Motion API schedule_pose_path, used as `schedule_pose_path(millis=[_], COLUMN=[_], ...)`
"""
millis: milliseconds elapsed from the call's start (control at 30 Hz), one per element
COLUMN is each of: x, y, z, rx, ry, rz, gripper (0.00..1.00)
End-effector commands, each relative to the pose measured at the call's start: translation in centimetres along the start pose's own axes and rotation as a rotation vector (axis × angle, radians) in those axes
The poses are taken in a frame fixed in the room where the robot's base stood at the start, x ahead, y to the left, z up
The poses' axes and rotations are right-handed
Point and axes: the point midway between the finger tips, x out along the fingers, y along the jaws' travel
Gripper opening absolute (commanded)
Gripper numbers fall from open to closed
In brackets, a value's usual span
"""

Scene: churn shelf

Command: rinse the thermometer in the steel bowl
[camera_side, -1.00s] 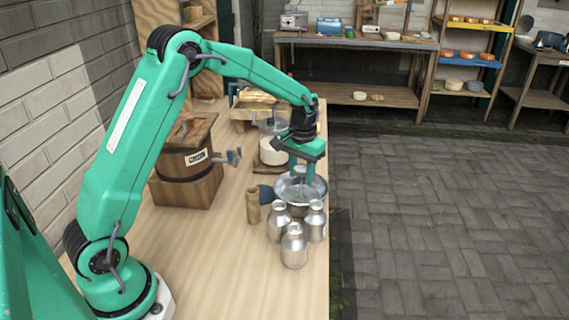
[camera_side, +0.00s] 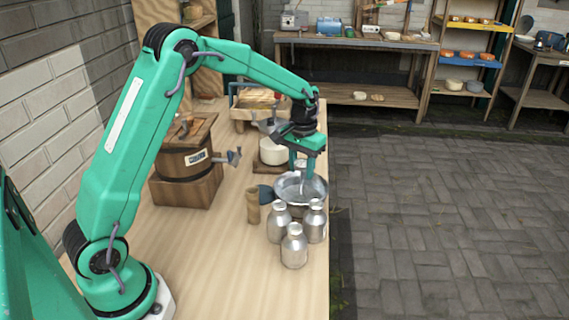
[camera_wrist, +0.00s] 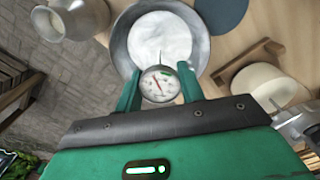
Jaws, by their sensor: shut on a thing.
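The steel bowl (camera_side: 318,197) stands near the right edge of the workbench, behind the small metal churns. It holds a pale, light-catching surface in the wrist view (camera_wrist: 121,50). My gripper (camera_side: 302,174) is above the bowl, fingers pointing down. In the wrist view my gripper (camera_wrist: 160,82) is shut on the thermometer (camera_wrist: 160,85), with a finger on each side of its round white dial. The thin probe points toward the inside of the bowl. I cannot tell whether its tip touches the liquid.
Several metal churns (camera_side: 294,248) crowd the bowl's near side. A white round cheese (camera_side: 272,151) and a wooden butter churn (camera_side: 186,164) are farther left. The near bench is clear.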

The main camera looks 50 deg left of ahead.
Motion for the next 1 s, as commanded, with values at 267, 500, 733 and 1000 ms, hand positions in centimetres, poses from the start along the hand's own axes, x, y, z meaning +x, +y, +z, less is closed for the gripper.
schedule_pose_path(millis=[267, 500, 733, 1000], x=[-1.4, -2.6, -3.8, -5.1], y=[0.0, 0.0, 0.0, 0.0], z=[0.0, 0.0, 0.0, 0.0], rx=[0.000, 0.000, 0.000, 0.000], ry=[0.001, 0.002, 0.002, 0.002], rz=[0.000, 0.000, 0.000, 0.000], gripper=[0.23, 0.23, 0.23, 0.23])
